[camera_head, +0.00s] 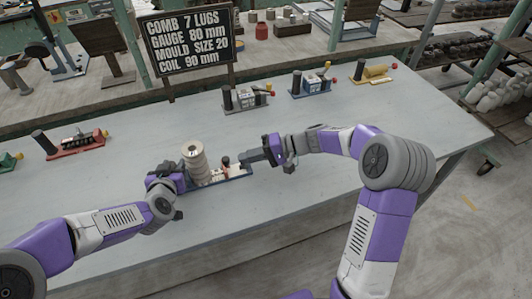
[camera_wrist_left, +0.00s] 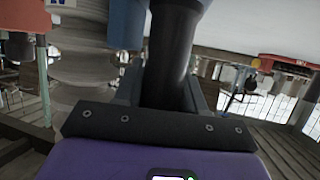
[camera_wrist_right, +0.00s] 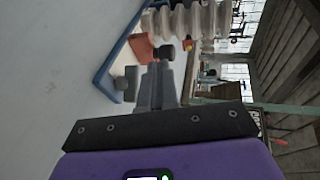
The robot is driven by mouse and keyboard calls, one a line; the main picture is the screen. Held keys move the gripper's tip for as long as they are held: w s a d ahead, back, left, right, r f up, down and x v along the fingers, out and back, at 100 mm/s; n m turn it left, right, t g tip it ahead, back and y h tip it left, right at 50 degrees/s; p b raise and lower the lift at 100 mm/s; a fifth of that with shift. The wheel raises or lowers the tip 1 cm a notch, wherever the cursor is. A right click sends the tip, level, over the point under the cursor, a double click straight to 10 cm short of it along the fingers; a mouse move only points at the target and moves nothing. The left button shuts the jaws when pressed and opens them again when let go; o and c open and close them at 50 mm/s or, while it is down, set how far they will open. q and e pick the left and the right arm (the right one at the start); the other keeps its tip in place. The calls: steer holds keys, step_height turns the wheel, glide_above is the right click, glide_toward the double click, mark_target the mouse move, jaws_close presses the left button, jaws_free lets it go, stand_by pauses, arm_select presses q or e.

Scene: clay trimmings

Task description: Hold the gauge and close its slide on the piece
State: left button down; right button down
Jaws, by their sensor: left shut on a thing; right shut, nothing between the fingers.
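The gauge (camera_head: 237,172) has a blue base and lies on the pale table. The piece, a cream ribbed cylinder (camera_head: 195,162), stands upright on it; its ribs also show in the left wrist view (camera_wrist_left: 90,55). My left gripper (camera_head: 177,180) is shut on the gauge's dark round post (camera_wrist_left: 174,55) at its left end. The slide (camera_wrist_right: 140,48) shows as a red-brown block with a dark knob, apart from the piece in the right wrist view. My right gripper (camera_head: 250,157) is shut and empty by the gauge's right end; whether it touches the slide cannot be told.
A red gauge (camera_head: 78,144) lies at the table's left. A grey gauge (camera_head: 245,98), another blue gauge (camera_head: 312,85) and a yellow gauge (camera_head: 374,74) stand along the back. A black sign (camera_head: 188,45) reads "GAUGE 80 mm". The front of the table is clear.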

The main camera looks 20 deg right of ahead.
mark_target(227, 161)
arm_select(q)
steer(key=shift+s+f, duration=0.1)
steer(key=shift+f, duration=0.2)
arm_select(e)
steer(key=shift+w+a, duration=0.15)
steer(key=shift+a, duration=0.4)
steer(key=shift+w+a, duration=0.15)
steer(key=shift+a, duration=0.4)
steer(key=shift+a, duration=2)
steer(key=f+v, duration=0.1)
steer(key=v, duration=1.3)
steer(key=shift+d, duration=0.1)
